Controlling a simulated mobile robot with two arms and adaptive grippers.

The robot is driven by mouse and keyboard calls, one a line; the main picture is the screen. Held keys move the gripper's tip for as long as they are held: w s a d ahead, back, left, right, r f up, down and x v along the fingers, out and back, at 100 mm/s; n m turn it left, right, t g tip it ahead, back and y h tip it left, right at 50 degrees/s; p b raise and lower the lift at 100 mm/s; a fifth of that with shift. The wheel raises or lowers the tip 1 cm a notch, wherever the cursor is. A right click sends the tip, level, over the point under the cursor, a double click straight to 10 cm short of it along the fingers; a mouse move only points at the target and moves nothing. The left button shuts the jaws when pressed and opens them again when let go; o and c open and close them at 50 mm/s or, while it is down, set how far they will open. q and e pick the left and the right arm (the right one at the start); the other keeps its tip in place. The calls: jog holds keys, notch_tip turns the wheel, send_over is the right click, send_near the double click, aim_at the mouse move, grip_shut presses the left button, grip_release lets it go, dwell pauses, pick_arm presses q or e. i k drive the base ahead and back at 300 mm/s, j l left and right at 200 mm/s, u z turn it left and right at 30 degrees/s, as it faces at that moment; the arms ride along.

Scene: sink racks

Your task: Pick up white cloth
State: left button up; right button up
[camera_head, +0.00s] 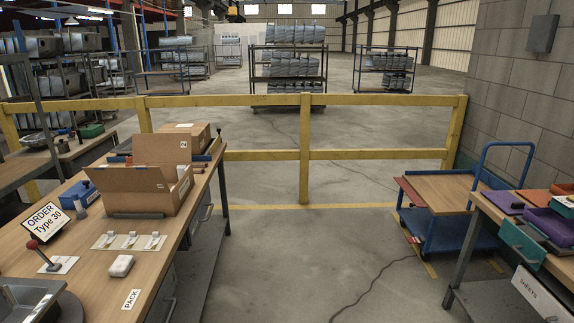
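A small white folded-looking item (121,265), which looks like the white cloth, lies on the left wooden workbench (150,290) near its right edge. It is small in the picture, and its material is hard to make out. It lies in front of a flat pale strip with several small white pieces (128,241) and behind a "PACK" label (131,299). Neither of my grippers is in view.
An open cardboard box (150,190) stands behind on the bench. A red-knobbed lever (45,255) and an order sign (45,222) are at left. A yellow railing (370,154) and a blue cart (455,230) stand beyond.

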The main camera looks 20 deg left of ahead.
aim_at(120, 267)
jog(key=i+u, duration=0.3)
jog(key=u, duration=0.2)
jog(key=i+u, duration=0.3)
jog(key=u, duration=0.2)
jog(key=i+l+u, duration=0.2)
jog(key=u, duration=0.3)
jog(key=i+l+u, duration=0.25)
jog(key=u, duration=0.2)
jog(key=i+l+u, duration=0.1)
jog(key=l+u, duration=0.4)
